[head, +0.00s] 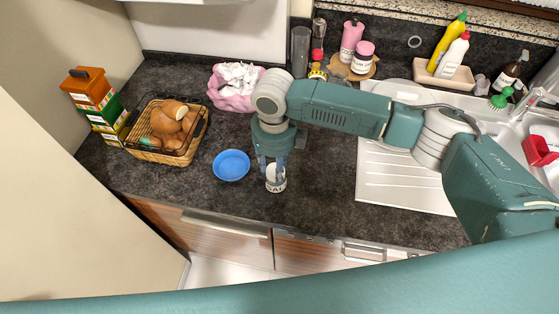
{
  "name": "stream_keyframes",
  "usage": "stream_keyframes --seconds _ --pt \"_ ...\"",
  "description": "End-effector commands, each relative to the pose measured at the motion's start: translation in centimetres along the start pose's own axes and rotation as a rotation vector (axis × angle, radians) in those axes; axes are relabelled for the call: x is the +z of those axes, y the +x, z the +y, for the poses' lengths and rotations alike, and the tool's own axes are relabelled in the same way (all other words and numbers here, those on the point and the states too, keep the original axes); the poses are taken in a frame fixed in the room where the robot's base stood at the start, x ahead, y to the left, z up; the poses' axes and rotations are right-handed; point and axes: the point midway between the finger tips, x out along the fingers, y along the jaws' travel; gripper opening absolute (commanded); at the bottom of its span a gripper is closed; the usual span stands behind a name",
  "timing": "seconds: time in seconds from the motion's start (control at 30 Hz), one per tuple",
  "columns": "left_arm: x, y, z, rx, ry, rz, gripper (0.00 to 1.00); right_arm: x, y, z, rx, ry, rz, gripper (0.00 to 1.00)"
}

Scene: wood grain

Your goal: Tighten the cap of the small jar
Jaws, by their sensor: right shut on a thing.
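The small jar (277,185) stands upright on the dark countertop near its front edge, with dark lettering on its pale label. My right gripper (274,174) reaches down from above, its fingers on either side of the jar's top, shut on its cap. The cap itself is mostly hidden between the fingers, so I cannot tell how it sits on the jar. My left gripper is not in view.
A blue bowl (231,165) stands just left of the jar. A wicker basket (160,153) with brown items is farther left. A pink container (232,98) stands behind. The sink's drainboard (400,180) is to the right.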

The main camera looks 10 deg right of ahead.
Motion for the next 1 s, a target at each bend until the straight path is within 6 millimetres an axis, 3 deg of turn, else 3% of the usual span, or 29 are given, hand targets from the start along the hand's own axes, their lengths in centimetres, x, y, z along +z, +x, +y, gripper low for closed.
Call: stream_keyframes --seconds 0.4,0.43,0.53,0.73,0.8,1.0 --pt "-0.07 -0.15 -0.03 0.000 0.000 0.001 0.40 -0.28 0.25 0.61 -0.002 -0.019 0.005 0.09" --pt "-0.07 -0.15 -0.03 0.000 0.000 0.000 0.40 -0.28 0.25 0.61 -0.002 -0.019 0.005 0.41" --pt "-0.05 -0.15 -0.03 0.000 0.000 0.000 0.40 -0.27 0.22 0.63 -0.001 -0.019 0.005 0.61" --pt "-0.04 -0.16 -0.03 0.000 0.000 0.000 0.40 -0.18 0.12 0.66 -0.001 -0.019 0.002 0.61" --pt "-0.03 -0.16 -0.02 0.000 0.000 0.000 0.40 -0.16 0.10 0.67 0.000 -0.020 0.002 0.70" --pt "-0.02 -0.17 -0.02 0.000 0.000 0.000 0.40 -0.12 0.05 0.69 0.000 -0.020 0.001 0.70"
